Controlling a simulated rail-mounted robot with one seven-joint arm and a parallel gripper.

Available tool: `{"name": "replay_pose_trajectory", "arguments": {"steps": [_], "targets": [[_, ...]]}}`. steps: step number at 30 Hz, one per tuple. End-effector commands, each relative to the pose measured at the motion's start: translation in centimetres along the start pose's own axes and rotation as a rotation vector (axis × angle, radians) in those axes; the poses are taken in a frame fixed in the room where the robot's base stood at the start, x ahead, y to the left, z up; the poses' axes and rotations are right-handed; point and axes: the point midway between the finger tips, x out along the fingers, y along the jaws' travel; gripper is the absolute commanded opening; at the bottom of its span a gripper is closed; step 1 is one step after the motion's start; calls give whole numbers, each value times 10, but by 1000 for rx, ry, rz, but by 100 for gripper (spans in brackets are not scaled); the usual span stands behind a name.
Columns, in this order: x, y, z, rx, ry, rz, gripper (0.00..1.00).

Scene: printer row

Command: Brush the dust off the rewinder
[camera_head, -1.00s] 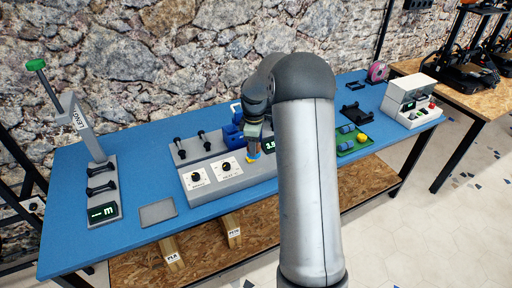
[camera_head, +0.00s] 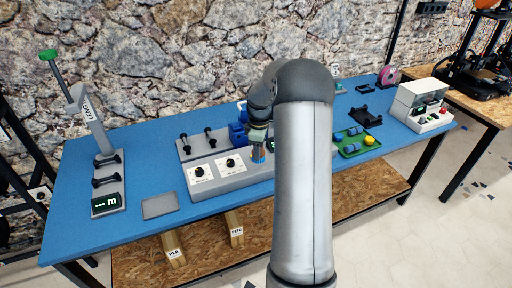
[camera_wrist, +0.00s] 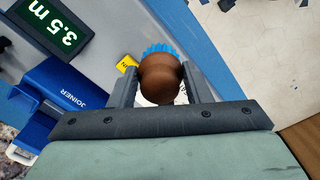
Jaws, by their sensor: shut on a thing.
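The rewinder appears to be the long grey machine (camera_head: 232,181) on the blue table, with two white-plated knobs on its sloping front. My gripper (camera_wrist: 160,80) is shut on a brush (camera_wrist: 160,78) with a rounded brown handle and blue bristles. In the head view my gripper (camera_head: 258,148) is over the machine's front, right of the knobs. The bristles point at the grey surface; contact is unclear. Any dust is too small to tell.
A grey length stand (camera_head: 107,180) is at the left, beside a flat grey pad (camera_head: 160,204). A green tray (camera_head: 357,145) with blue and yellow pieces lies to the right. A white boxy device (camera_head: 421,108) stands at the right end. My arm hides the machine's right part.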

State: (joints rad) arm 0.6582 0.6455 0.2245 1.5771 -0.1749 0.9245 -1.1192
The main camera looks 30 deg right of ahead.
Motion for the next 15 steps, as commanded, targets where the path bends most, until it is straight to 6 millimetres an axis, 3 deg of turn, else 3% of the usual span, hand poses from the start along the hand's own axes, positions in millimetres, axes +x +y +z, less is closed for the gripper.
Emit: {"name": "replay_pose_trajectory", "arguments": {"steps": [15], "targets": [[54,1,7,11,-1,-2,26]]}}
